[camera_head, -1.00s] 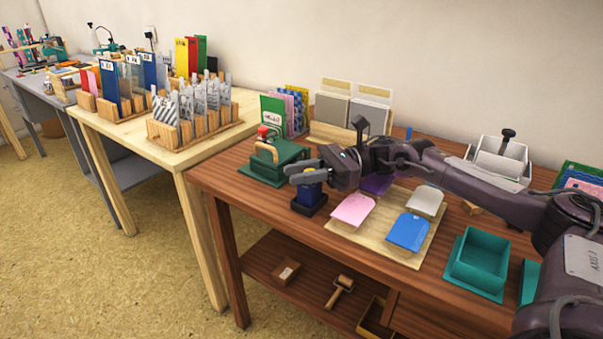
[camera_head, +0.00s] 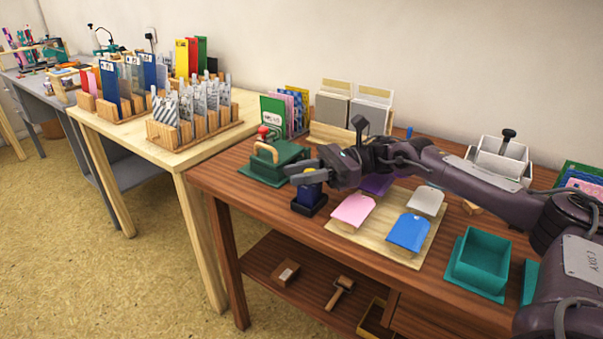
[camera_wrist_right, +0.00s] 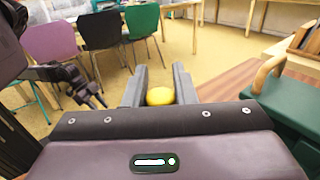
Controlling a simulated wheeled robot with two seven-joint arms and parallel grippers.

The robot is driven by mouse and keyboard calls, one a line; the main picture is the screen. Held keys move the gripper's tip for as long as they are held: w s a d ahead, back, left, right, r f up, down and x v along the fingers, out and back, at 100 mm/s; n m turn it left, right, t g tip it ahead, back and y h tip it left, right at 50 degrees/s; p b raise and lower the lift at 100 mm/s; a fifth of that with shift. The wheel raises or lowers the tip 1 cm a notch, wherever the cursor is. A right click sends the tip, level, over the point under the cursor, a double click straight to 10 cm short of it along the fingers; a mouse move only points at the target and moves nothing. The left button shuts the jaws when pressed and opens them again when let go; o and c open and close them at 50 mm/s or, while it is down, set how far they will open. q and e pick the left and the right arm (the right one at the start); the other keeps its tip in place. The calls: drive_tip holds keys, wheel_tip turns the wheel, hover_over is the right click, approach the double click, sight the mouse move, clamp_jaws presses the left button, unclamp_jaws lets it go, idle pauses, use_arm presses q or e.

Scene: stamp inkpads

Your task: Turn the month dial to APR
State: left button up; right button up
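A small dater stamp (camera_head: 309,196) with a blue body and black base stands on the brown table beside the green press. My right gripper (camera_head: 303,175) is over its top. In the right wrist view, a round yellow knob (camera_wrist_right: 160,96) shows between the two fingers of my right gripper (camera_wrist_right: 160,80). The fingers stand apart, one on each side of the knob, with little room; I see no clear contact. No month lettering is readable. A dark gripper, seemingly my left one (camera_wrist_right: 88,92), shows small at the left of the wrist view; its opening is unclear.
The green press (camera_head: 270,168) with a wooden handle stands close left of the stamp. A board (camera_head: 372,243) with pink, blue, white and purple tags lies to the right. A teal tray (camera_head: 478,264) is farther right. Card racks stand behind.

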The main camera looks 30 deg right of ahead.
drive_tip(key=o, duration=0.4)
use_arm(q)
drive_tip(key=a+g+p, duration=0.1)
drive_tip(key=s+a+y+p, duration=0.1)
drive_tip(key=a, duration=0.1)
drive_tip(key=a+g+y+p, duration=0.1)
drive_tip(key=p, duration=0.1)
drive_tip(key=shift+s+a+r+n+g, duration=0.3)
drive_tip(key=shift+s+a+n, duration=0.05)
drive_tip(key=shift+a+n, duration=0.05)
use_arm(e)
wheel_tip(320, 180, up, 20)
drive_tip(key=shift+c, duration=0.3)
